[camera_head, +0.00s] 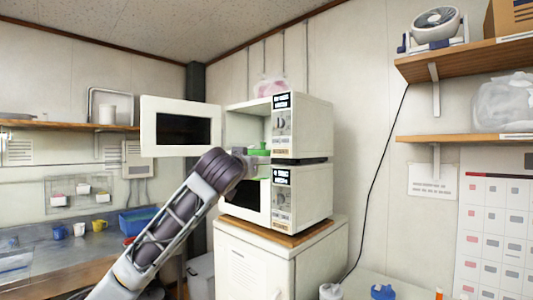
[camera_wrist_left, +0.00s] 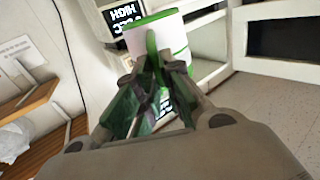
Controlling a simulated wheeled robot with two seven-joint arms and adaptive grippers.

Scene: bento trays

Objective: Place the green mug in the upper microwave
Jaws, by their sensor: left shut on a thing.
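The green mug, white with a green rim and handle, shows in the wrist view (camera_wrist_left: 172,42). In the head view only a small green part of it (camera_head: 258,152) shows in front of the upper microwave's opening. My left gripper (camera_wrist_left: 152,80) is shut on the mug's handle. In the head view my left gripper (camera_head: 250,163) is at the lower front edge of the upper microwave (camera_head: 310,125), whose door (camera_head: 150,130) is swung open to the left. I cannot tell whether the mug touches the microwave. My right gripper is not in view.
The lower microwave (camera_head: 312,192) sits directly below, on a white cabinet (camera_head: 290,262). A pinkish bag (camera_head: 270,88) lies on top of the upper microwave. Several mugs, including a yellow one (camera_head: 98,225), stand on the left counter. Shelves (camera_head: 470,62) are on the right wall.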

